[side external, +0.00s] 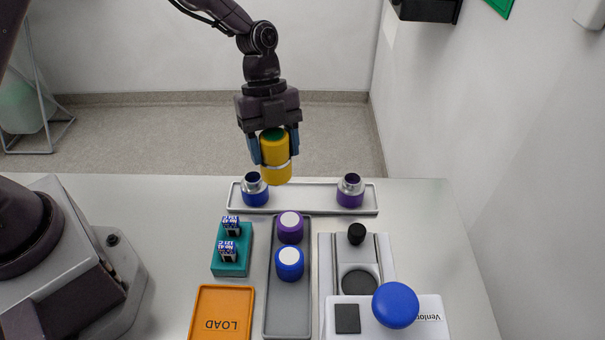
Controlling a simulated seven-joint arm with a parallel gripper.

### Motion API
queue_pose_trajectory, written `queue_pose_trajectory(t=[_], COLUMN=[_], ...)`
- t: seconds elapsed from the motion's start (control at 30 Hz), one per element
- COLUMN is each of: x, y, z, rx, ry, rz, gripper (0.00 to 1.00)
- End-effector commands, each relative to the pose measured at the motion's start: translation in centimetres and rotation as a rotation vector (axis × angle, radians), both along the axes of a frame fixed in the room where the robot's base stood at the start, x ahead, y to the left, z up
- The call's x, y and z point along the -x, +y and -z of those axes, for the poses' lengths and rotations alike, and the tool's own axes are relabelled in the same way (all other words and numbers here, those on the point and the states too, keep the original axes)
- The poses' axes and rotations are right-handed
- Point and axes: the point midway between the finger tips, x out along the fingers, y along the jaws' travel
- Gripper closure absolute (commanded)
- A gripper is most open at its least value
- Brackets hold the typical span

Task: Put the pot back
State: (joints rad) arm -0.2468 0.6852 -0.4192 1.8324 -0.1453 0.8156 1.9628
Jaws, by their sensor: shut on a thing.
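My gripper (274,138) is shut on a yellow pot (276,172) with a green top and a pale band near its lower end. The pot hangs roughly upright, a little tilted, above the back of the table. Below it is a long grey tray (310,207). A blue pot (255,190) with a metal neck stands at the tray's left, and a purple pot (350,191) with a metal neck stands at its right. The tray between them shows bare. The held pot appears apart from the tray; its exact height is hard to tell.
A grey tray (287,315) holds a purple cap (290,228) and a blue cap (290,264), both white-topped. A teal block (232,264) holds small labelled pieces. An orange LOAD tray (222,310) is in front. A white device (432,332) with a blue knob (395,305) stands right.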

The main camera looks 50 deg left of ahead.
Motion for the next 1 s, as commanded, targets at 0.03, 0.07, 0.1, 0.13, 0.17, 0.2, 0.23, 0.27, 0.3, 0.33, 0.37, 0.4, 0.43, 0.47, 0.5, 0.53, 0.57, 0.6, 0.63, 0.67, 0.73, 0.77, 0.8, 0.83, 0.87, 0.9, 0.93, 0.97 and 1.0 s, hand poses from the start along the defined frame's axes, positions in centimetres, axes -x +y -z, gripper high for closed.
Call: queue_pose_trajectory(t=[0.03,0.07,0.1,0.13,0.17,0.2,0.23,0.27,0.3,0.33,0.37,0.4,0.43,0.47,0.5,0.53,0.57,0.6,0.63,0.67,0.73,0.77,0.8,0.83,0.87,0.9,0.93,0.97,1.0], x=[-1.1,-1.5,-2.1,-2.5,-3.0,-3.5,-3.8,-4.1,-4.4,-4.6,-4.7,-4.8,-5.0,-5.1,-5.4,-5.4,-5.3,-5.3,-5.3,-5.3,-5.3,-5.3,-5.4,-5.4,-5.4,-5.3,-5.3,-5.3,-5.3], y=[-0.4,-0.5,-0.6,-0.7,-0.9,-0.9,-1.0,-1.1,-1.1,-1.2,-1.2,-1.2,-1.2,-1.3,-1.4,-1.4,-1.4,-1.4,-1.4,-1.4,-1.4,-1.3,-1.3,-1.3,-1.3,-1.3,-1.3,-1.3,-1.3], z=[0.9,1.6,2.4,3.0,3.4,4.0,4.4,4.7,5.0,5.2,5.4,5.6,5.7,6.0,6.5,6.9,7.4,8.0,8.4,8.7,9.1,9.2,9.2,9.2,9.2,9.2,9.2,9.2,9.2], rx=[0.0,0.001,0.0,0.0,0.001,0.0,0.0,-0.001,0.0,0.001,0.001,0.001,0.001,0.0,-0.001,0.0,0.0,0.0,0.001,0.001,0.001,0.0,0.0,0.0,0.0,0.0,0.0,0.0,0.0], ry=[0.002,0.005,0.005,0.004,0.003,0.002,0.003,0.001,0.002,0.001,0.001,0.001,0.001,0.001,0.002,0.004,0.004,0.004,0.003,0.004,0.001,0.0,0.0,0.0,0.0,0.0,0.0,0.0,0.0], rz=[0.003,0.004,0.002,0.001,0.002,0.001,0.001,0.002,0.002,0.001,0.001,0.001,0.001,0.001,0.002,0.001,0.001,0.001,0.001,0.0,0.0,0.0,0.001,0.001,0.001,0.001,0.001,0.001,0.001], gripper=[0.79,0.79,0.79,0.79,0.79,0.79,0.79,0.79,0.79,0.79,0.79,0.79,0.79,0.79,0.79,0.79,0.79,0.79,0.79,0.79,0.79,0.79,0.79,0.79,0.79,0.79,0.79,0.79,0.79])
